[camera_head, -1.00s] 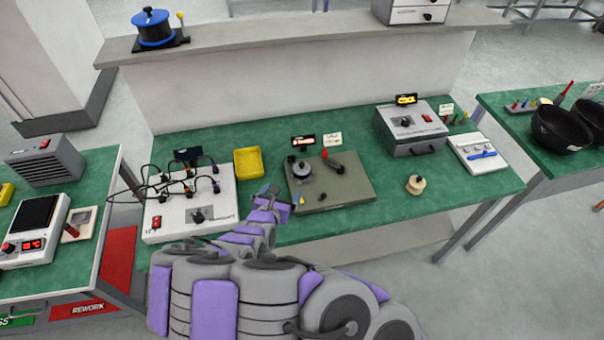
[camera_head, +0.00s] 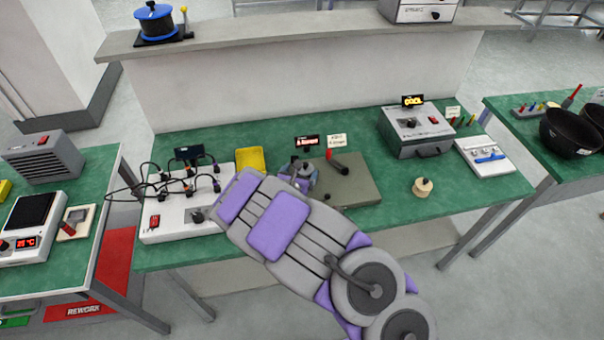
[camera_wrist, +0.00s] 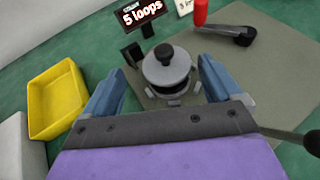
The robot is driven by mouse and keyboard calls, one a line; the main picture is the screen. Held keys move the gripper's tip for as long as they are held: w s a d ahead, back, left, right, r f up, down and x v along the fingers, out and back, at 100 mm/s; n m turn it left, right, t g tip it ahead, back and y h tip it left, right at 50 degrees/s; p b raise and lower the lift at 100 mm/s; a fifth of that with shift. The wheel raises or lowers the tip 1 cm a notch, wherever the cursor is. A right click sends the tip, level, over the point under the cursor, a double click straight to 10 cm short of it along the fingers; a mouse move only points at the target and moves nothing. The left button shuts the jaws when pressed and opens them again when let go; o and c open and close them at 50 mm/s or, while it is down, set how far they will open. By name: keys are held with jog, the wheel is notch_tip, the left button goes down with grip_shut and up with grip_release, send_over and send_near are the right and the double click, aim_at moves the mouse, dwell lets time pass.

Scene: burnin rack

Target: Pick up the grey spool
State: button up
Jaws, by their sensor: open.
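The grey spool (camera_wrist: 167,68), a round grey piece with a knob on top, stands upright on a flat grey-olive plate (camera_wrist: 265,75) in the wrist view. A dark ring and small grey blocks show around its foot. My gripper (camera_wrist: 162,64) is open, with one blue finger on each side of the spool and gaps between them and it. In the head view, my gripper (camera_head: 301,173) is over the left part of the plate (camera_head: 355,188) and mostly hides the spool.
A "5 loops" sign (camera_wrist: 143,14) stands just behind the spool. A yellow tray (camera_head: 250,159) and a wired white box (camera_head: 170,215) are left. A beige spool (camera_head: 422,187) stands at the right on clear green bench.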

aim_at(304, 169)
jog(key=w+d, duration=0.1)
jog(key=w+d+f+b, duration=0.1)
jog(key=shift+w+d+f, duration=0.1)
jog(key=shift+w+f, duration=0.1)
jog(key=shift+w, duration=0.45)
jog(key=shift+w+a, duration=0.1)
jog(key=shift+a, duration=0.55)
jog(key=shift+a+f, duration=0.1)
jog(key=shift+c, duration=0.5)
jog(key=shift+d, duration=0.65)
jog(key=c, duration=0.6)
jog(key=shift+a, duration=0.3)
jog(key=c, duration=0.4)
jog(key=shift+a, duration=0.15)
jog(key=shift+c, duration=0.2)
jog(key=shift+r, duration=0.2)
